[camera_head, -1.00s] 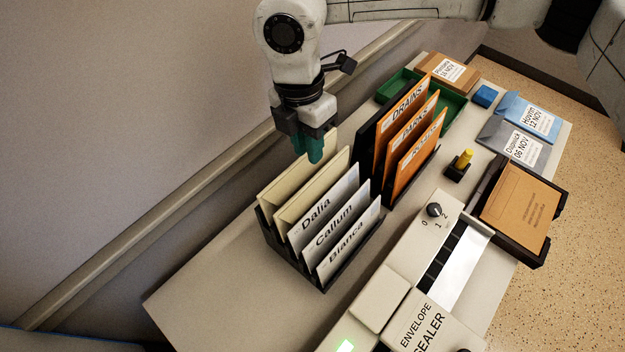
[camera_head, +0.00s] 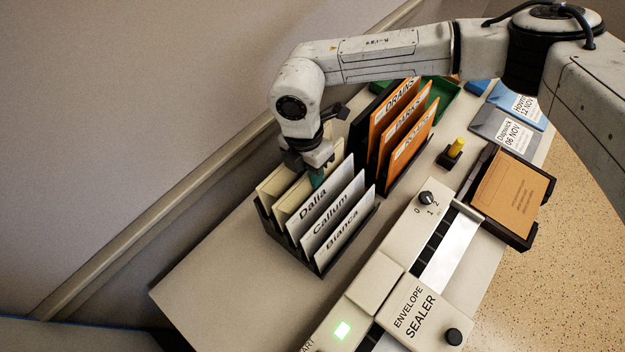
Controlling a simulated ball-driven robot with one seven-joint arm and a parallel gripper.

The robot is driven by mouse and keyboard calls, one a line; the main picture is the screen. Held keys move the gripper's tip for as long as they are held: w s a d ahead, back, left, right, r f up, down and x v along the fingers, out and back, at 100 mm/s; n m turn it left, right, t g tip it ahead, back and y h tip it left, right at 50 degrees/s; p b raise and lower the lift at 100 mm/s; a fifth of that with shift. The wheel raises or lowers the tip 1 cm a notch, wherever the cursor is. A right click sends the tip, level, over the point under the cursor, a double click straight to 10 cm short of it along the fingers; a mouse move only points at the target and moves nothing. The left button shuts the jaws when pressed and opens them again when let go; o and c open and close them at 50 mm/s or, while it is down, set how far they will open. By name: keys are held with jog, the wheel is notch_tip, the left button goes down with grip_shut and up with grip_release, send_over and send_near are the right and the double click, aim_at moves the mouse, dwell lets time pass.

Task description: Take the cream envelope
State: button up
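Two cream envelopes stand upright at the back of a black rack (camera_head: 322,268). The rear cream envelope (camera_head: 270,187) and the front cream envelope (camera_head: 287,207) are partly hidden by my gripper and by each other. In front of them stand white envelopes marked Dalia (camera_head: 318,208), Callum (camera_head: 333,222) and Bianca (camera_head: 346,240). My gripper (camera_head: 317,179) points down, its teal fingertips at the upper right part of the front cream envelope, just behind Dalia. The fingers overlap in this view, so I cannot tell whether they are open or closed on it.
A second black rack holds orange folders (camera_head: 398,135) close to the right of my gripper. The envelope sealer (camera_head: 412,300), with a lit green button (camera_head: 342,329), runs along the front. A yellow knob (camera_head: 456,147) and a tray with a brown envelope (camera_head: 511,197) are at right. The table's left is clear.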

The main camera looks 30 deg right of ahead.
grip_shut()
dwell(0.4)
